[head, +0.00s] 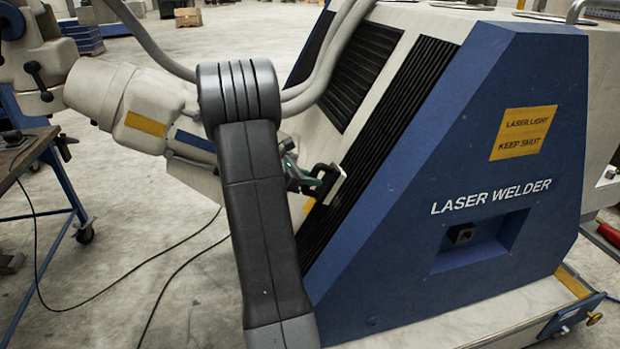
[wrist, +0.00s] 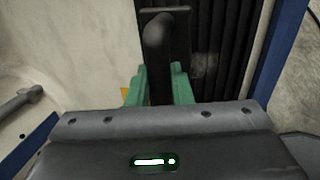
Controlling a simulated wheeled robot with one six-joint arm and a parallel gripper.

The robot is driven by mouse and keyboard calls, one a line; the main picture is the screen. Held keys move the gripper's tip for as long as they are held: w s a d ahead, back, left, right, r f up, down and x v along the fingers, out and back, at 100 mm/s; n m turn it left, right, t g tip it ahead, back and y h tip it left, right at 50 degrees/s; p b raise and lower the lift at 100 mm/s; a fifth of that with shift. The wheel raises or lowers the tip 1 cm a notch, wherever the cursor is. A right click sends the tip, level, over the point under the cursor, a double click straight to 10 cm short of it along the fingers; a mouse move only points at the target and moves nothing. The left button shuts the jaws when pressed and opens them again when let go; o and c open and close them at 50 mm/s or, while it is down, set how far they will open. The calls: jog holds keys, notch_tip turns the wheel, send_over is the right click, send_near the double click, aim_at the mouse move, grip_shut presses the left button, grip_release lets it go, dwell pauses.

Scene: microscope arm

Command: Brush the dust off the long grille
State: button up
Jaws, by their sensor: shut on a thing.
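The long grille (head: 401,104) is a tall black slatted panel running down the sloped face of the blue and cream laser welder (head: 490,130). It fills the upper middle of the wrist view (wrist: 233,40), where a pale greyish patch (wrist: 204,66) shows on the slats. My gripper (head: 314,183), with green fingers (wrist: 161,85), is shut on the black handle of a brush (wrist: 158,45). The brush head (head: 333,185) is at the grille's lower left part. I cannot tell whether its bristles touch the slats.
A shorter black grille (head: 364,70) sits left of the long one, with grey hoses (head: 325,70) passing in front of it. A dark workbench (head: 25,150) on a blue frame stands at the left. Thin cables (head: 178,270) lie on the open concrete floor.

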jog(key=shift+s, duration=0.15)
jog(key=s+d+b, duration=0.2)
jog(key=s+b, duration=0.1)
jog(key=s, duration=0.6)
jog(key=shift+s, duration=0.15)
dwell(0.6)
jog(key=a+r+p, duration=0.3)
jog(key=a, duration=0.2)
jog(key=shift+s+a, duration=0.15)
jog(key=shift+s, duration=0.3)
